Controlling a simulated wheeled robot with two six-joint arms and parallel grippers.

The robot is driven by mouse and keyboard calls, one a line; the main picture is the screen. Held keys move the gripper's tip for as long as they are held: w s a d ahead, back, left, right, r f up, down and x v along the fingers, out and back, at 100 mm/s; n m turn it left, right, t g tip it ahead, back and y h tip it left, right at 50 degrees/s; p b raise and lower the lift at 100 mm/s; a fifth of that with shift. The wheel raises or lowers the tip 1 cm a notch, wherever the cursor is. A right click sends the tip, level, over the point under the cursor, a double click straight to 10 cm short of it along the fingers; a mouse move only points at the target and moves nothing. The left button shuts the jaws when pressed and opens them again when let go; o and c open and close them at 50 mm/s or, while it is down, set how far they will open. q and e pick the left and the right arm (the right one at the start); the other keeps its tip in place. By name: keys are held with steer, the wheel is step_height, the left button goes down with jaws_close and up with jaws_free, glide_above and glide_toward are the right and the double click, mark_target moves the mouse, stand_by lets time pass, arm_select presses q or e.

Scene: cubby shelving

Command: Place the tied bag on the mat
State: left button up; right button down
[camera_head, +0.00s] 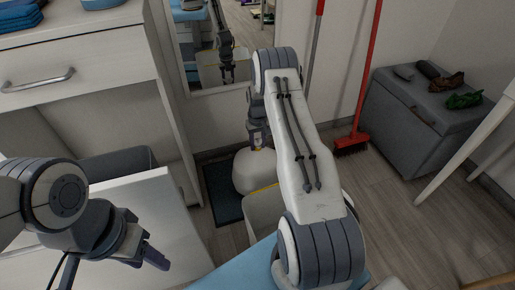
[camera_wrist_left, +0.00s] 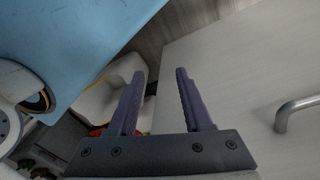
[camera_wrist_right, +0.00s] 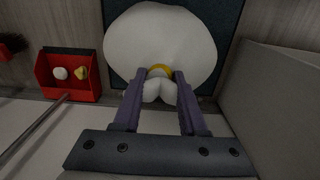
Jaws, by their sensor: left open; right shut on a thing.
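The white tied bag (camera_head: 254,170) hangs below my right gripper (camera_head: 260,147), partly hidden by my right arm. In the right wrist view the round bag (camera_wrist_right: 160,35) has a yellow tie (camera_wrist_right: 160,70), and its knotted top is between the fingers of my right gripper (camera_wrist_right: 160,75), which are shut on it. The dark mat (camera_head: 222,192) lies on the floor; it also shows behind the bag in the right wrist view (camera_wrist_right: 232,18). The bag overlaps the mat in view; I cannot tell whether they touch. My left gripper (camera_head: 155,256) is open and empty; it also shows in the left wrist view (camera_wrist_left: 159,72).
A pale bin with a yellow rim (camera_head: 262,208) stands in front of the bag. A white drawer cabinet (camera_head: 90,75) is left, a red broom (camera_head: 352,140) and grey storage box (camera_head: 415,120) right. A red dustpan (camera_wrist_right: 68,85) holds small items.

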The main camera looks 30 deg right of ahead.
steer(key=shift+w+f, duration=0.1)
steer(key=shift+f, duration=0.25)
steer(key=shift+r, duration=0.1)
steer(key=shift+c, duration=2.2)
jaws_free()
step_height(320, 180, up, 12)
steer(key=p, duration=0.5)
steer(key=shift+p, duration=0.35)
